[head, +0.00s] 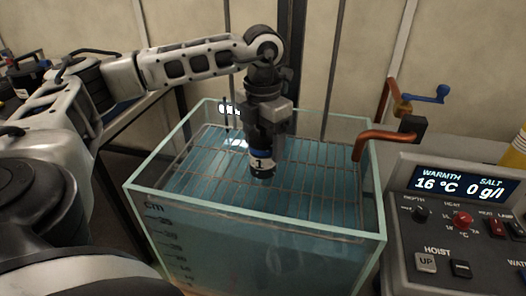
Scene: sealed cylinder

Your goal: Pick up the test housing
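The test housing (262,164) is a dark upright cylinder with a white and blue band marked "1". It shows in the head view inside the outline of the glass tank (255,206). My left gripper (266,136) points straight down and is shut around the upper part of the housing, which hides the housing's top. The housing's lower end shows against the wire rack (310,178); I cannot tell whether it touches the rack or the water. My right gripper is not in view.
The tank has clear walls with a cm scale and bluish water. A copper pipe (384,141) bends over its right rim, near a blue-handled crank (428,97). A control panel (462,218) at right reads 16 °C and 0 g/l. Dark gear (32,75) stands at far left.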

